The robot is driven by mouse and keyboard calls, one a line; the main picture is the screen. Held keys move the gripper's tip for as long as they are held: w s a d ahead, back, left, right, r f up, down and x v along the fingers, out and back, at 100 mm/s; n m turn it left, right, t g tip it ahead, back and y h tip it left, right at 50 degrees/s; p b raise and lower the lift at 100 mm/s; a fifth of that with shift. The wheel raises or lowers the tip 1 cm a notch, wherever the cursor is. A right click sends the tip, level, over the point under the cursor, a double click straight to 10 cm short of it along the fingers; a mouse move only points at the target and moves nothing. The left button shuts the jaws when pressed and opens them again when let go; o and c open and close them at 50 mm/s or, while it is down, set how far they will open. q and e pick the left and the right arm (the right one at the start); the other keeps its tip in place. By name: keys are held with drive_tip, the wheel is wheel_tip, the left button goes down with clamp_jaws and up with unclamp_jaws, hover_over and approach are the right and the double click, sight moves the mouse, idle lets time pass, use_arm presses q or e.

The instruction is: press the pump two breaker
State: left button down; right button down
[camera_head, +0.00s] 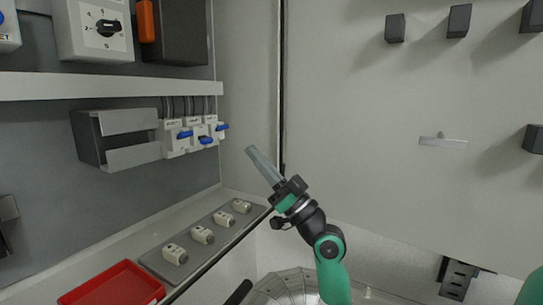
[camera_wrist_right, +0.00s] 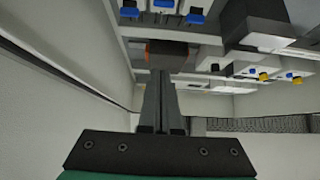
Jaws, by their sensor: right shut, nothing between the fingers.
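A row of white breakers (camera_head: 172,138) with blue levers is mounted on the rail under the shelf in the head view. Their labels are too small to read, so I cannot tell which one is pump two. The blue levers stick out toward the right. In the right wrist view, breakers with blue levers (camera_wrist_right: 195,16) show along the top edge. My right gripper (camera_head: 250,151) is shut and empty, to the right of the breakers and apart from them. Its closed fingers (camera_wrist_right: 160,78) point up in the wrist view. My left gripper is not in view.
A slotted grey duct (camera_head: 90,138) sits left of the breakers. Below are a grey plate (camera_head: 220,230) with several small white blocks and a red tray (camera_head: 115,286). A rotary switch (camera_head: 107,27) is above the shelf (camera_head: 110,86). The panel (camera_head: 370,140) at right carries black blocks.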

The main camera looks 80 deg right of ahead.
drive_tip(key=shift+s+a, duration=0.25)
drive_tip(key=shift+s, duration=0.65)
drive_tip(key=shift+s+a, duration=0.25)
drive_tip(key=shift+s, duration=0.65)
